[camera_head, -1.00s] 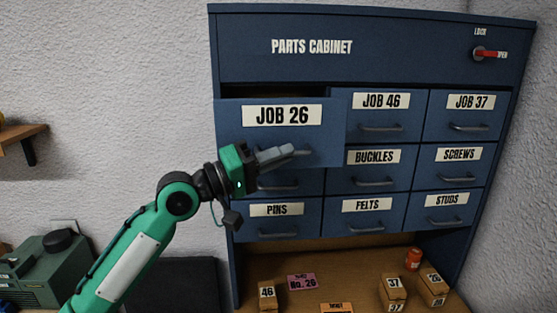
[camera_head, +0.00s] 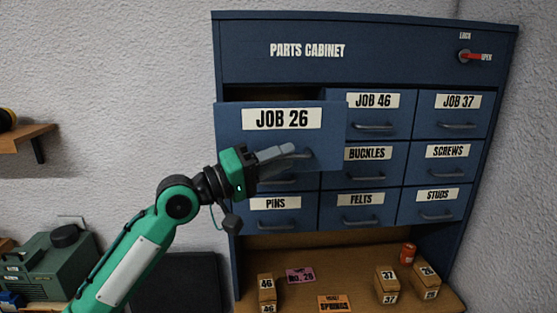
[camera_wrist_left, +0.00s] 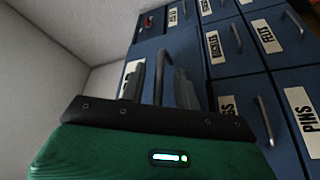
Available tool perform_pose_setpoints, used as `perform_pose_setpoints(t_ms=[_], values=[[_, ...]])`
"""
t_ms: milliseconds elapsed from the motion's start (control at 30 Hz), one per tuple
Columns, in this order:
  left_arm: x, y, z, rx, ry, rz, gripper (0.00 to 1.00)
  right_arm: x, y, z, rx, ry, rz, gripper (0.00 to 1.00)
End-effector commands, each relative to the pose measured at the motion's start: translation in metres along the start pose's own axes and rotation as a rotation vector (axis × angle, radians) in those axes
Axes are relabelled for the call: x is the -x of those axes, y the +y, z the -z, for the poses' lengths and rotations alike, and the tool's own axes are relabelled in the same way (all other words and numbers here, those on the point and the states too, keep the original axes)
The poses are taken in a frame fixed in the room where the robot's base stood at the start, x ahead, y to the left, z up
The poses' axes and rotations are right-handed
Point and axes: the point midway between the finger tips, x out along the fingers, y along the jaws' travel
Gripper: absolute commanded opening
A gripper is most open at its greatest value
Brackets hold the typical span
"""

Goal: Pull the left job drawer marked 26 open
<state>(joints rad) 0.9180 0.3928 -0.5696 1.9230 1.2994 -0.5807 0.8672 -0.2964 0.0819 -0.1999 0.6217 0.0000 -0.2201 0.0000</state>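The blue drawer marked JOB 26 (camera_head: 232,125) stands out from the upper left of the parts cabinet (camera_head: 400,70), with a dark opening showing above it. My left gripper (camera_head: 285,154) is at its grey handle (camera_head: 305,154), below the label. In the left wrist view, the two fingers of my left gripper (camera_wrist_left: 158,88) stand apart. The handle (camera_wrist_left: 159,65) shows between them with a gap beside it, so the gripper looks open around the handle. The fingers partly hide the handle in the head view. My right gripper is not in view.
Closed drawers JOB 46 (camera_head: 373,115) and JOB 37 (camera_head: 455,115) are to the right. PINS (camera_head: 275,216) is below. A red lever (camera_head: 470,56) points to OPEN. Small numbered boxes (camera_head: 387,284) and a red can (camera_head: 407,253) stand on the shelf underneath.

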Motion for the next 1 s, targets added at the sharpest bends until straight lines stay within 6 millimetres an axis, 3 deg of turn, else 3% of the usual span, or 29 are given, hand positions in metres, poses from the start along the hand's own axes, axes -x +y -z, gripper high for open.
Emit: perform_pose_setpoints(t_ms=[233, 367, 800, 1000], values=[[0.002, -0.001, 0.0, 0.0, 0.0, 0.0, 0.32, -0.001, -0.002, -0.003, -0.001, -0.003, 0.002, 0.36], [0.014, -0.004, -0.002, -0.001, 0.001, 0.002, 0.32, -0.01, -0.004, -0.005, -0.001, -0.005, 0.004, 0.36], [0.108, -0.005, -0.003, -0.002, 0.002, 0.002, 0.32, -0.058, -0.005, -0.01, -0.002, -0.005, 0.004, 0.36], [0.133, -0.003, -0.001, 0.0, 0.0, 0.002, 0.32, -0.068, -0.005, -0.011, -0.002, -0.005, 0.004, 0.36]])
